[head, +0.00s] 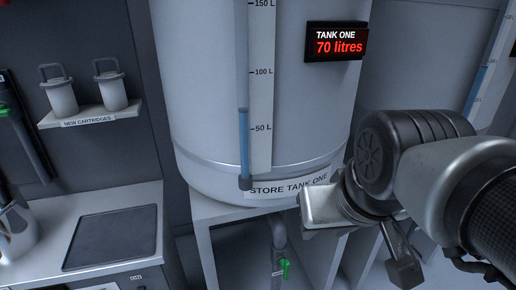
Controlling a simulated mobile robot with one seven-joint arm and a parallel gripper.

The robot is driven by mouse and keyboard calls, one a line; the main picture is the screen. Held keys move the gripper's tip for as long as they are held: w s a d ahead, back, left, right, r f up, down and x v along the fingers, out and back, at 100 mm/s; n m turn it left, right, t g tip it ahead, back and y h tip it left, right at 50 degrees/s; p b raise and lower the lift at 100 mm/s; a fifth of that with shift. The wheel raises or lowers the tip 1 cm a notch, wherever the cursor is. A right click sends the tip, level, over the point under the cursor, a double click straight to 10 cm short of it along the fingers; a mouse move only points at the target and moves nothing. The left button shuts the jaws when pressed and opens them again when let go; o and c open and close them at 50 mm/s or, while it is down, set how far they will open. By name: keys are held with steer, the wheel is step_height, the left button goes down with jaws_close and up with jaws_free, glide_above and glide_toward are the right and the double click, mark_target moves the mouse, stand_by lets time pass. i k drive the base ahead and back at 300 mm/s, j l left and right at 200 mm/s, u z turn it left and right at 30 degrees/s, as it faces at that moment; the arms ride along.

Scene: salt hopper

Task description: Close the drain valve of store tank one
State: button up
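Store tank one (205,100) is a large pale cylinder on a stand, labelled STORE TANK ONE. Its display (337,42) reads 70 litres in red. Its sight gauge (244,145) shows a blue column to a little above 50 L. Below the tank, a grey drain pipe (278,236) comes down, with a green valve handle (285,269) beside it. The handle looks roughly upright, and the lower pipe is cut off by the frame. My gripper (322,208) is in front of the tank's lower right, above and right of the handle, apart from it.
Left, a shelf (90,115) labelled NEW CARTRIDGES holds two cartridges. Below is a counter with a dark panel (112,237). The stand's pale legs (207,255) flank the valve space. Another tank (415,70) with a blue gauge stands at right.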

mark_target(285, 264)
steer(key=k+z, duration=0.35)
steer(key=k, duration=0.2)
steer(key=k+l+z, duration=0.25)
steer(key=k+z, duration=0.15)
steer(key=k, duration=0.15)
